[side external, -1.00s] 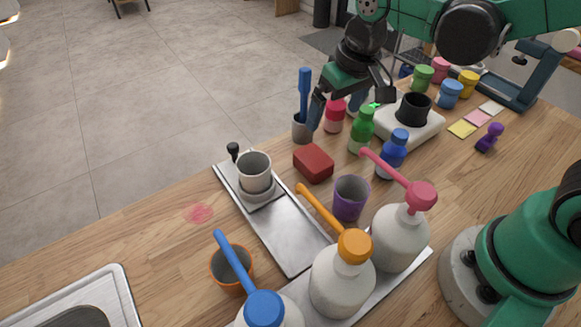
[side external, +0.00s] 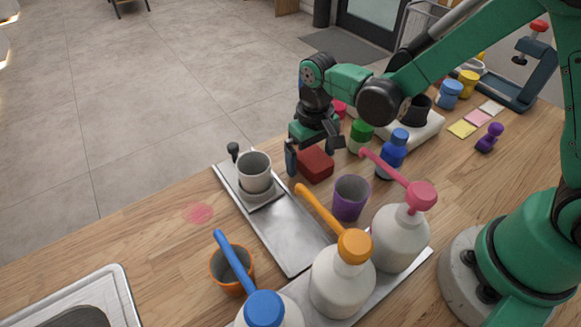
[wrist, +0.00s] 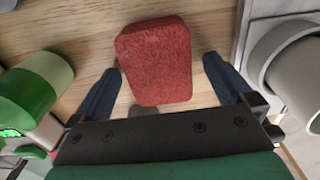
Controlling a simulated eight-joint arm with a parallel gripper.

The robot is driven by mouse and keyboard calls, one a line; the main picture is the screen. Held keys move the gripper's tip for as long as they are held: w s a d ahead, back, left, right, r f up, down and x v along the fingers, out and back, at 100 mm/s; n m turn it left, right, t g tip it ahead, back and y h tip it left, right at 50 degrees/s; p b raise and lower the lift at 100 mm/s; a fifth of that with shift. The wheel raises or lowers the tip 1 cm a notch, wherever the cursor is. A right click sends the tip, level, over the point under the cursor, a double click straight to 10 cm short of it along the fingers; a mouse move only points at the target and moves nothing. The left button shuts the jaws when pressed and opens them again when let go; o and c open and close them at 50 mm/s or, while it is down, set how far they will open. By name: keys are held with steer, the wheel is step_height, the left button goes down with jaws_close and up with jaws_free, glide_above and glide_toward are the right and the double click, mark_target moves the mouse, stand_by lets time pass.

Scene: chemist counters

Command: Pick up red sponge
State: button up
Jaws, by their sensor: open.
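The red sponge (side external: 316,164) is a small red block on the wooden counter, beyond the purple cup and to the right of the metal tray with the grey cup. My gripper (side external: 314,160) is open and low over the sponge, with one finger to its left and the other near its right. In the wrist view the sponge (wrist: 156,62) lies ahead of and between the two dark blue fingers of my gripper (wrist: 160,85). Wood shows between the sponge and each finger. Whether the fingertips reach down to the counter is hard to tell.
A green bottle (side external: 361,136) and a blue bottle (side external: 393,153) stand to the right of the sponge. The grey cup (side external: 254,172) stands left on the metal tray (side external: 290,236). A purple cup (side external: 350,197) and pump bottles (side external: 398,238) stand in front.

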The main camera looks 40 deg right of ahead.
mark_target(312, 155)
steer(key=c, duration=1.4)
steer(key=shift+r, duration=0.15)
step_height(312, 155, up, 20)
